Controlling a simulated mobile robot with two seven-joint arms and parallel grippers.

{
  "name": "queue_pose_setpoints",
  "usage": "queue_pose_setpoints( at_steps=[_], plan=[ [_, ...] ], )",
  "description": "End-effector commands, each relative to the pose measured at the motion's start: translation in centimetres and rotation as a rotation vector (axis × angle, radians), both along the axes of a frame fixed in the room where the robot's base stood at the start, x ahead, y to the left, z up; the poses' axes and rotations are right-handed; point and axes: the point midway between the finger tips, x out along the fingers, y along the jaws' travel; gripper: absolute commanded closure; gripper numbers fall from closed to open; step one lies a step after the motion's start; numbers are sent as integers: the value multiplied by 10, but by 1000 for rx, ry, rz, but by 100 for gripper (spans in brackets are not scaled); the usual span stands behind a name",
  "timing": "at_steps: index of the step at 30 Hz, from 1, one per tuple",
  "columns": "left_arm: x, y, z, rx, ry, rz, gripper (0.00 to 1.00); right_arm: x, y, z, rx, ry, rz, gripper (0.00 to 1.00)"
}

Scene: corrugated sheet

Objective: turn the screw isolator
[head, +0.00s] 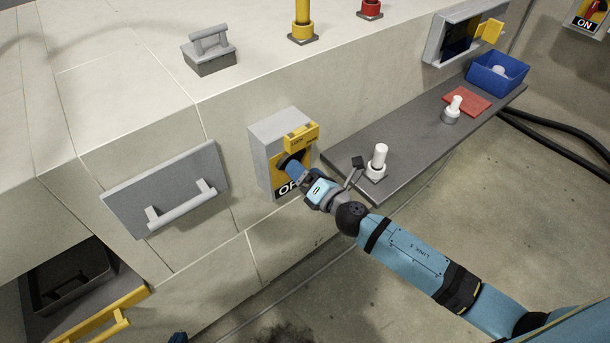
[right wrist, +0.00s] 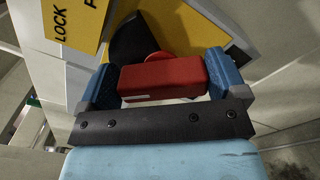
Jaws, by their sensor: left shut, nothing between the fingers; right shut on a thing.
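The screw isolator is a grey box (head: 268,129) on the pale wall, with a yellow face and a black label reading "OF…", the rest hidden by my arm. A yellow "LOCK" piece (head: 301,137) sits at its upper front; it also shows in the right wrist view (right wrist: 72,25). My right gripper (head: 294,168) is at the face, shut on the red handle (right wrist: 162,78), which lies between the blue fingers in the right wrist view. The handle is hidden in the head view. Only a small blue tip of my left gripper (head: 178,338) shows at the bottom edge, shut and empty.
A grey shelf (head: 415,140) to the right holds white-topped pegs, a red pad (head: 467,101) and a blue bin (head: 497,72). A grey handled panel (head: 168,188) is left of the isolator, with an open drawer (head: 125,280) below it. Black hoses lie on the floor.

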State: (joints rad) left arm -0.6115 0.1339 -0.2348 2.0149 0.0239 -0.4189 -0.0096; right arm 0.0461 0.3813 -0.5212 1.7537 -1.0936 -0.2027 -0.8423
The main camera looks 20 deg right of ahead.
Motion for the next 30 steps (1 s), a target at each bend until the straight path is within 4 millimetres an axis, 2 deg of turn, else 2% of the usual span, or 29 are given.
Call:
queue_pose_setpoints(
  at_steps=[18,30],
  plan=[
    [2,-1,0,-6,0,4,100,1,-2,-5,502,182,-1,33],
    [2,-1,1,-4,-2,4,100,1,-3,-7,646,236,0,33]
  ],
)
